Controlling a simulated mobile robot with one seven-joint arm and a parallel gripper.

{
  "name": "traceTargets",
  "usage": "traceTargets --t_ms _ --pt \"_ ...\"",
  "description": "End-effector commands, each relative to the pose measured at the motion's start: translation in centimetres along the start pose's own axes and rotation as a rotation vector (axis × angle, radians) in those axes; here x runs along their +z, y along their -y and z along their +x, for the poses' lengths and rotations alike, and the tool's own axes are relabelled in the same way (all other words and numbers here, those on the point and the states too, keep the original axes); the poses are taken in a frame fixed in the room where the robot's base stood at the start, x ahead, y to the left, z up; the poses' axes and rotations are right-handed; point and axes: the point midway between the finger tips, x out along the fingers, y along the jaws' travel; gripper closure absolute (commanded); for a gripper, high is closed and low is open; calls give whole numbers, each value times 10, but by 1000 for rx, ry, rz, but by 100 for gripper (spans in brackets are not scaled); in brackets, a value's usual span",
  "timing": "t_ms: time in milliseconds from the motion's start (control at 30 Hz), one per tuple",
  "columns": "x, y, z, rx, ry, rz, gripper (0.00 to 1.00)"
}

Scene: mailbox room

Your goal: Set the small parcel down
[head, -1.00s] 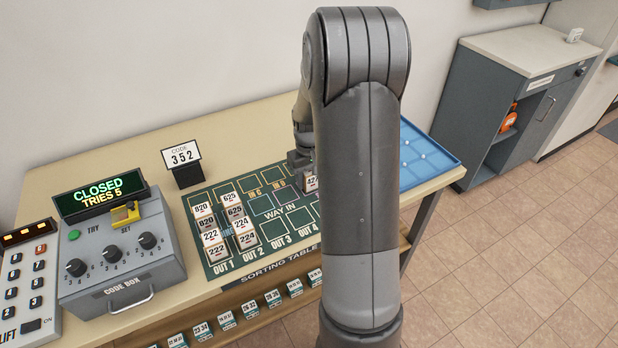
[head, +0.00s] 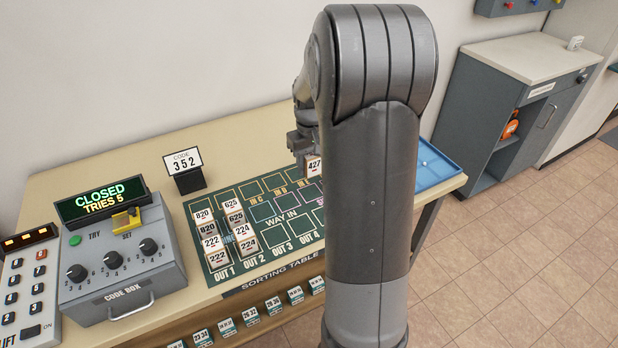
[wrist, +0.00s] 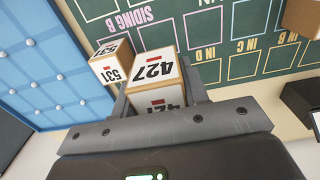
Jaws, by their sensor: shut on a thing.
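My gripper (wrist: 158,108) is shut on a small tan parcel (wrist: 152,70) with white labels reading 427. In the head view the parcel (head: 314,166) shows just left of my arm, and my gripper (head: 301,145) is partly hidden behind it. The parcel appears to be above the far part of the green sorting mat (head: 262,212); its exact height cannot be told.
Several labelled parcels (head: 222,232) stand in the OUT 1 and OUT 2 columns. A blue tray (head: 437,168) lies at the table's right end. A code sign (head: 184,163) and the code box (head: 122,260), reading CLOSED, TRIES 5, are at left. My arm covers the mat's right part.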

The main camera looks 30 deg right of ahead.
Motion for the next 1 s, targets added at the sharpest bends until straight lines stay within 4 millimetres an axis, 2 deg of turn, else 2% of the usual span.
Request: traceTargets --t_ms 133,233,500,700,867,1000 --pt "8 3 -17 3 -1 -1 84" --pt "26 9 -24 8 1 -1 84" --pt "98 33 -33 12 3 -1 84" --pt "138 47 -32 5 0 -1 84" --pt "153 53 -29 1 0 0 84" --pt "147 67 -19 -1 3 -5 84"
